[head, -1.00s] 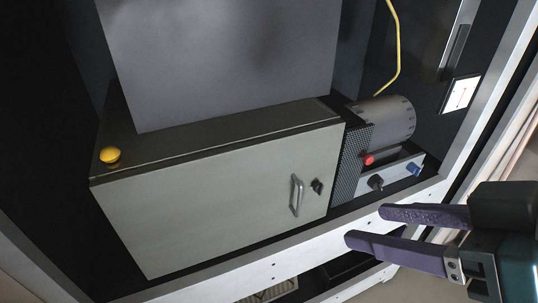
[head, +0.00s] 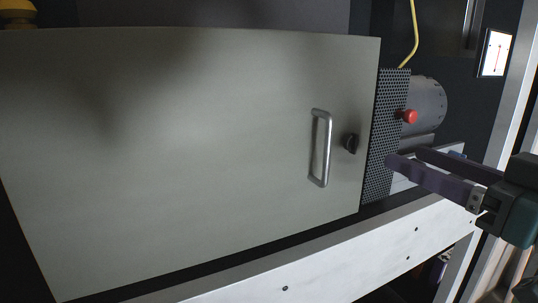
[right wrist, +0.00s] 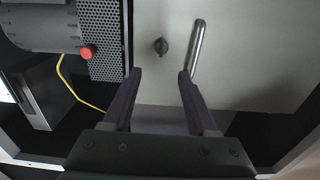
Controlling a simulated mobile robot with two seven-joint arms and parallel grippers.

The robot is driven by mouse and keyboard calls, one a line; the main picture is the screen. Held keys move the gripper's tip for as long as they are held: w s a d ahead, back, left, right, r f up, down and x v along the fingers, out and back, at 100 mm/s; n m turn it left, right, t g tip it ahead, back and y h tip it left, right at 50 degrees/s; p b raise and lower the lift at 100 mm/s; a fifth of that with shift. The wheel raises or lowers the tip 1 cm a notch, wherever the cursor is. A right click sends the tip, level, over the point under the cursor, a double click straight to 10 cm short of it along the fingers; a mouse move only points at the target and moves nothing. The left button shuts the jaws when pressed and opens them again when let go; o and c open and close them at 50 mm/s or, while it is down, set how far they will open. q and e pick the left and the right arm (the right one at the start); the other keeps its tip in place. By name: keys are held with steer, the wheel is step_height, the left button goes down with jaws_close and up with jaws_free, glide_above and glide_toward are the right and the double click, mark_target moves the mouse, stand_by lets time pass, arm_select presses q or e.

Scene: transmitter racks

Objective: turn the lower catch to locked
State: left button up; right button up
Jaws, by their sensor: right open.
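A black catch knob (head: 351,143) sits on the pale grey-green cabinet door (head: 190,150), just right of the metal handle (head: 320,148). It is the only catch I see on this door. In the right wrist view the catch (right wrist: 161,46) lies ahead of the fingers, between their lines, with its ridge roughly upright in that picture. My right gripper (head: 402,160) is open and empty, with purple fingers. In the head view it is to the right of the catch, in front of the perforated panel. In the right wrist view its fingertips (right wrist: 160,75) stay apart from the catch. My left gripper is not in view.
A perforated panel (head: 388,110), a red button (head: 409,116) and a grey cylinder (head: 429,105) stand right of the door. A yellow cable (head: 414,40) hangs behind. A white frame rail (head: 330,250) runs below. A yellow knob (head: 17,12) is at top left.

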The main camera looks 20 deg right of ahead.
mark_target(358, 137)
steer(key=w, duration=0.6)
steer(key=w+a+p, duration=0.1)
steer(key=w, duration=0.2)
steer(key=shift+w, duration=0.25)
jaws_close()
